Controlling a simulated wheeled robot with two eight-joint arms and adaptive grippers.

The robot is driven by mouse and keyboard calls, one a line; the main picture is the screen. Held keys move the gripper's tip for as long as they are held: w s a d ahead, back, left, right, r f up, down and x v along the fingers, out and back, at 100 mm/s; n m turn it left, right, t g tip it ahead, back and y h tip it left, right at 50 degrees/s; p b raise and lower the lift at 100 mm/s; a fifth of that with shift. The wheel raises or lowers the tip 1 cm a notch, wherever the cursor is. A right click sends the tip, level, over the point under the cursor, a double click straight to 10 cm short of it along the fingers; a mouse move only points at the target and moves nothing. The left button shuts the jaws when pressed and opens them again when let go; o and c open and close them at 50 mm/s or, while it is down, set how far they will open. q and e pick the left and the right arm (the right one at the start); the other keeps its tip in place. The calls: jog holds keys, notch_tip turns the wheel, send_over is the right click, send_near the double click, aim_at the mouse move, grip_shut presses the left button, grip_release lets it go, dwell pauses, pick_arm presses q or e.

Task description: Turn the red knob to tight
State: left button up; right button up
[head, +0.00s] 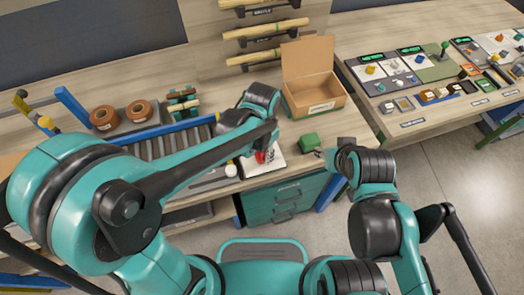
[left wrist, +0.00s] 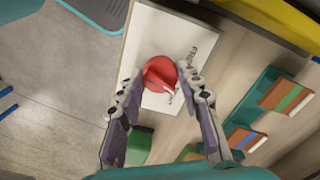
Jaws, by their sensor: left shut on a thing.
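The red knob (left wrist: 160,74) sits on a white plate (left wrist: 143,42) with dark lettering and a small mark beside the knob; I cannot read the lettering for sure. My left gripper (left wrist: 160,84) has one finger on each side of the knob and is shut on it. In the head view the red knob (head: 260,157) shows only partly under my left wrist, on the bench near its front edge. My right gripper (head: 328,154) is right of the knob near the bench's front edge, by a green block (head: 310,142); its fingers are too small to judge.
An open cardboard box (head: 318,108) stands behind the green block. A roller conveyor (head: 165,145) and brown rolls (head: 138,111) are to the left. A second table with panels (head: 412,126) is at the right. Teal drawers (head: 285,199) are below the bench edge.

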aim_at(262, 153)
pick_arm(q)
jog(key=m, duration=0.4)
jog(key=shift+m, duration=0.4)
dwell(0.4)
jog(key=o, duration=1.2)
jog(key=shift+c, duration=0.2)
notch_tip(262, 153, up, 12)
